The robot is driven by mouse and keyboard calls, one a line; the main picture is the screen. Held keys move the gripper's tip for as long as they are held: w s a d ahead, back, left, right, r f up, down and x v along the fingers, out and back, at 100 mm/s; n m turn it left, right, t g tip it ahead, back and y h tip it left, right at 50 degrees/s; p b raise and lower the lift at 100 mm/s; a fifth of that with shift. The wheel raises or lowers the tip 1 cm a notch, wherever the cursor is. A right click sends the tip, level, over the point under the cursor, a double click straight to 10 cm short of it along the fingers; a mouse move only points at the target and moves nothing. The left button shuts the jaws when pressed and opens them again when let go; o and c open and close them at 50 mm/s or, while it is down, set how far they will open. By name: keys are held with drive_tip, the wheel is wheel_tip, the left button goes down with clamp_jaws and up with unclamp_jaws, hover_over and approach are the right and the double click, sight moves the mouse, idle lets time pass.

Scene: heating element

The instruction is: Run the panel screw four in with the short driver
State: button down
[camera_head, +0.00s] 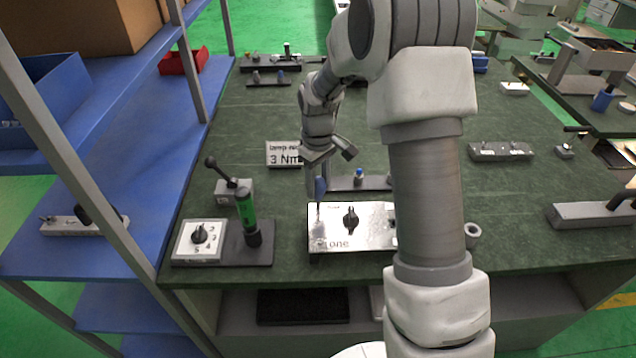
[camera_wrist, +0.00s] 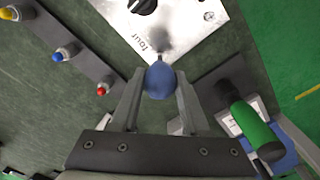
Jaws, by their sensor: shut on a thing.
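My gripper (camera_head: 319,170) is shut on the blue-handled short driver (camera_head: 320,188), which points down over the left part of the metal panel (camera_head: 375,238). In the wrist view the blue handle (camera_wrist: 160,82) sits between my fingertips (camera_wrist: 158,92), with its tip toward the panel (camera_wrist: 190,35) near the printed word "four". The driver hides the panel surface under it, so I cannot tell whether its tip touches screw four. A black knob (camera_head: 350,219) stands on the panel, and the word "one" shows at its front edge.
A dark rack (camera_wrist: 75,50) with yellow, blue and red pieces lies beside the panel. A green-handled lever tool (camera_head: 246,208) stands on a base left of it, by a numbered dial plate (camera_head: 200,240). A "3 Nm" sign (camera_head: 284,154) stands behind.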

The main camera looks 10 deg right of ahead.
drive_tip(key=m, duration=0.7)
idle(0.4)
drive_tip(key=shift+r, duration=0.35)
idle(0.4)
drive_tip(key=shift+r+p, duration=1.55)
drive_tip(key=shift+r, duration=0.5)
